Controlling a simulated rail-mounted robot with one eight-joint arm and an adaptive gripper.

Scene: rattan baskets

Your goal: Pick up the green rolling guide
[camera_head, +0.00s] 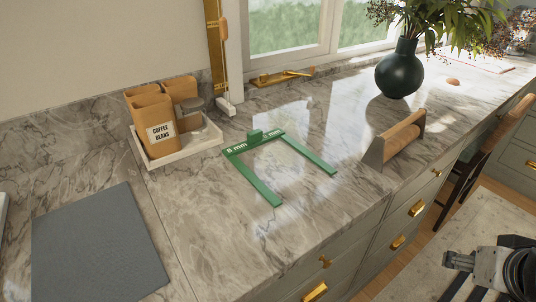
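The green rolling guide (233,151) lies flat on the marble counter, in the middle of the view. It is a U-shaped frame with a crossbar marked "8 mm", a small raised block on that bar and two long legs reaching toward the front right. Nothing touches it from above. Part of my arm, with what looks like my gripper (462,262), shows at the lower right edge, over the floor side and well away from the guide. The fingers are too small and cut off to tell if they are open or shut.
A white tray (208,143) with coffee bean bags (152,116) stands behind left of the guide. A wooden-handled holder (377,152) stands to its right, a dark vase (398,72) farther back. A grey mat (95,245) lies at left. Counter before the guide is clear.

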